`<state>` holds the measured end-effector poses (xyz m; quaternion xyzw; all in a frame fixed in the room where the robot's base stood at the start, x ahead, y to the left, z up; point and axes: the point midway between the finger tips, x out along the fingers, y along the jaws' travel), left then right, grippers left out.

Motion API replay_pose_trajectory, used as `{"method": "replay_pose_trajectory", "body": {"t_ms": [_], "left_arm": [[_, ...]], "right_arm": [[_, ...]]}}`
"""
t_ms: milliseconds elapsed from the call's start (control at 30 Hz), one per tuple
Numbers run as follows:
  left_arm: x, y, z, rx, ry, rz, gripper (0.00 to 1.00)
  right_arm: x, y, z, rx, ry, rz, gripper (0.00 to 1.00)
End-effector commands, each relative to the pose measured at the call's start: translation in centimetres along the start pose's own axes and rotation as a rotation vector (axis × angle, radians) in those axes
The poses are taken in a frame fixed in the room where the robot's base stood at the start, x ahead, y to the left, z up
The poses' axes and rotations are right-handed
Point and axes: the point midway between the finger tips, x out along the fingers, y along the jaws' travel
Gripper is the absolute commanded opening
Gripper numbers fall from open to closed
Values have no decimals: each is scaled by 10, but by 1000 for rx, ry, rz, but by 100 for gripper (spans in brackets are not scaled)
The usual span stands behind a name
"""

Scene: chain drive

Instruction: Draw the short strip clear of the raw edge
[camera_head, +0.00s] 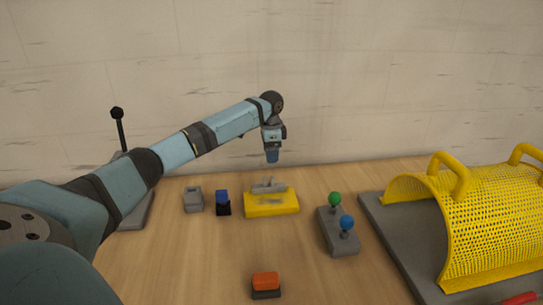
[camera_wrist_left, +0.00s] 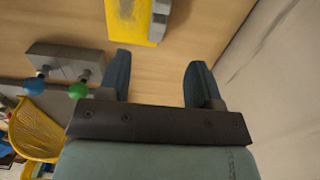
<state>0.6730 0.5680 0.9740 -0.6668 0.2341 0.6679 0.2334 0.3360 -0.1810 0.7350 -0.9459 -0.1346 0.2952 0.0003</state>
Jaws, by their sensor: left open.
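My left gripper (camera_head: 272,156) hangs above the back of the table, behind and above the yellow block (camera_head: 271,203), which has a grey fitting (camera_head: 268,186) on it. In the left wrist view its two blue fingers (camera_wrist_left: 157,74) are apart, with only bare table between them. The yellow block (camera_wrist_left: 127,18) and grey fitting (camera_wrist_left: 161,14) lie ahead of the fingers there, cut by the picture's top edge. I cannot make out a short strip or a raw edge for sure in either view. My right gripper is not in view.
A grey base (camera_head: 339,232) carries a green knob (camera_head: 335,198) and a blue knob (camera_head: 347,222). A yellow perforated guard (camera_head: 490,225) stands at right. A grey block (camera_head: 193,199), a blue-black block (camera_head: 223,204) and an orange-topped block (camera_head: 265,283) stand apart. A black lever (camera_head: 119,128) rises at left.

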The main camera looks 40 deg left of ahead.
Motion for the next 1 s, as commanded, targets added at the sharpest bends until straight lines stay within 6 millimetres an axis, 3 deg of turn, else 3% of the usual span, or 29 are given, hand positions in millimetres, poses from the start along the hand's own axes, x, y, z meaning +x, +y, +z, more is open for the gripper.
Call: {"method": "replay_pose_trajectory", "body": {"t_ms": [600,800,1000], "left_arm": [[111,1,0,0,-2,0,58],[129,1,-1,1,0,-1,58],[133,1,-1,1,1,-1,58]], "right_arm": [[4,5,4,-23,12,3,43],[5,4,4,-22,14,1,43],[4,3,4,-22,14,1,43]]}}
